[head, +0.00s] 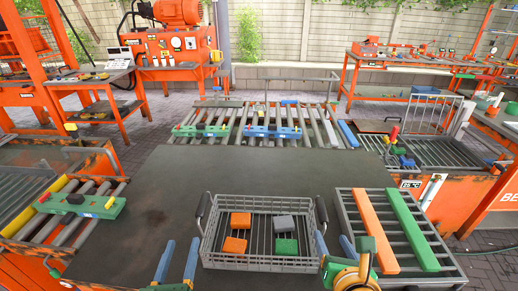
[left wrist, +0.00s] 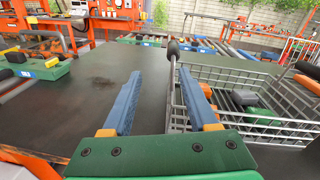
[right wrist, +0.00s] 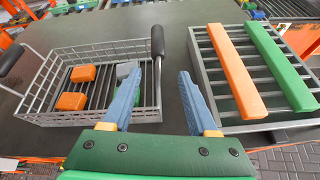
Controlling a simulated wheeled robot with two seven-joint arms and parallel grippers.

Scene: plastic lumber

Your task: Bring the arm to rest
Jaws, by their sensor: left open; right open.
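My left gripper (head: 178,262) is open and empty, low in the head view, left of the wire basket. Its blue fingers (left wrist: 158,100) stand apart in the left wrist view, with the basket's left side by the right finger. My right gripper (head: 345,250) is open and empty, between the basket and the slatted rack.
The wire basket (head: 260,263) holds two orange blocks (head: 238,232), a grey block (head: 284,223) and a green block (head: 285,246). The slatted rack (head: 355,218) carries an orange plank (head: 377,230) and a green plank (head: 412,230). The dark table top (head: 170,190) is clear behind and left.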

